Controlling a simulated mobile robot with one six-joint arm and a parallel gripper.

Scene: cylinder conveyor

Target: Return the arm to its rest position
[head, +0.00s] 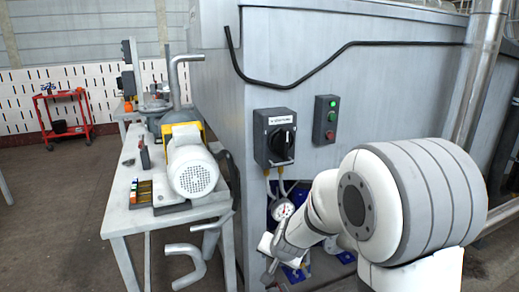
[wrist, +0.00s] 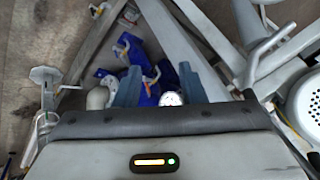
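My white and grey arm (head: 395,200) reaches forward and down at the right of the head view, beside the large grey machine housing. In the wrist view my gripper (wrist: 160,72) has its two blue-grey fingers spread apart. No object shows gripped between them. Blue parts (wrist: 130,50) and a round white gauge (wrist: 170,99) show beyond the fingers, near the floor. The gauge (head: 283,209) also shows in the head view, below the switch box. The fingers are hard to make out in the head view.
A grey workbench (head: 120,215) with a motor pump (head: 192,168) stands left of the arm. The machine housing (head: 350,100) carries a black rotary switch (head: 281,140) and a button box (head: 325,120). A red cart (head: 64,117) stands far left. Open floor lies at the left.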

